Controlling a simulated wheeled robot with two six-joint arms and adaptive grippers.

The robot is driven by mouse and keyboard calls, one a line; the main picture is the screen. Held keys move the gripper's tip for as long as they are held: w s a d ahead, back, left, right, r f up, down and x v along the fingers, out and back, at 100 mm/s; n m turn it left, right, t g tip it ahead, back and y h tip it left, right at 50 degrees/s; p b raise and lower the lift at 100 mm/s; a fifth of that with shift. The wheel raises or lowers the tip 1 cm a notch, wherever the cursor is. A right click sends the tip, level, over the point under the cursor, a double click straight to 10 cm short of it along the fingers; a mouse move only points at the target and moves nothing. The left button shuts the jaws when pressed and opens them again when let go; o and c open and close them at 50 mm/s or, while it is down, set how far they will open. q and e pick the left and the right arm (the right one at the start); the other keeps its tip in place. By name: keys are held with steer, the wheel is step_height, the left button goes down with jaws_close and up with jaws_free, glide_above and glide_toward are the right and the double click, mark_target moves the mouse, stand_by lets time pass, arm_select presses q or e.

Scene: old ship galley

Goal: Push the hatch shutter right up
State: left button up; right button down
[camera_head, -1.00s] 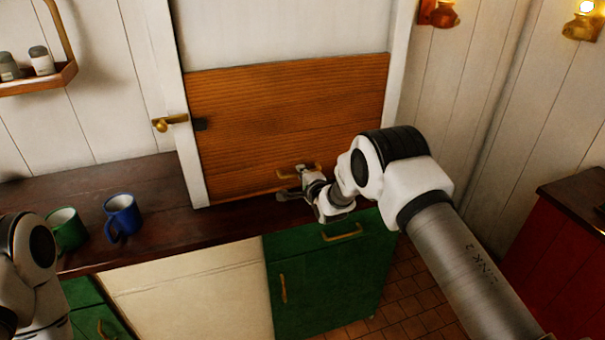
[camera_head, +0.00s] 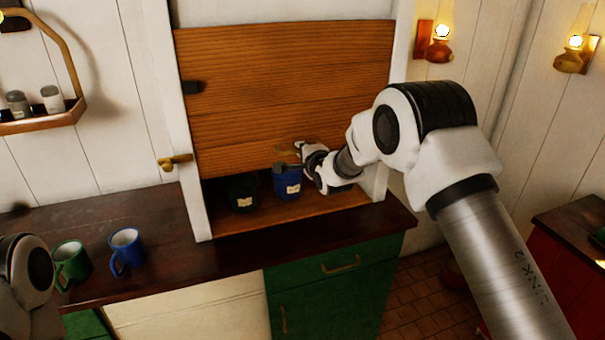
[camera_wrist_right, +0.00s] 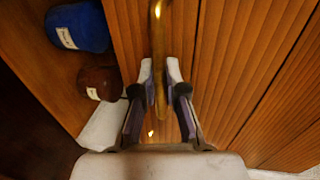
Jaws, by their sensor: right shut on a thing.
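The wooden hatch shutter (camera_head: 285,90) is partly raised in its white frame (camera_head: 190,200), leaving a gap below it. My right gripper (camera_head: 290,158) is at the shutter's lower edge. In the right wrist view, the right gripper's fingers (camera_wrist_right: 161,75) are shut on the brass handle (camera_wrist_right: 157,30) of the shutter (camera_wrist_right: 225,70). A black catch (camera_head: 193,87) on the shutter's left edge is above the brass latch (camera_head: 175,161) on the frame. My left gripper is out of view; only part of the left arm shows at lower left.
A dark jar (camera_head: 242,192) and a blue jar (camera_head: 287,182) stand inside the opening; a brown jar (camera_wrist_right: 98,83) shows in the wrist view. A green mug (camera_head: 71,264) and a blue mug (camera_head: 126,250) stand on the dark counter (camera_head: 160,220). Lamps (camera_head: 440,45) hang at right.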

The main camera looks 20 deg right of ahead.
step_height(320, 180, up, 13)
steer(key=p, duration=0.3)
steer(key=shift+w+r, duration=0.1)
steer(key=c, duration=1.2)
jaws_free()
steer(key=shift+c, duration=0.2)
steer(key=shift+o, duration=0.2)
steer(key=shift+s, duration=0.5)
glide_toward(298, 102)
steer(key=s, duration=0.2)
steer(key=s+r, duration=0.1)
steer(key=s, duration=0.2)
steer(key=shift+s+r, duration=0.1)
steer(key=shift+s, duration=0.15)
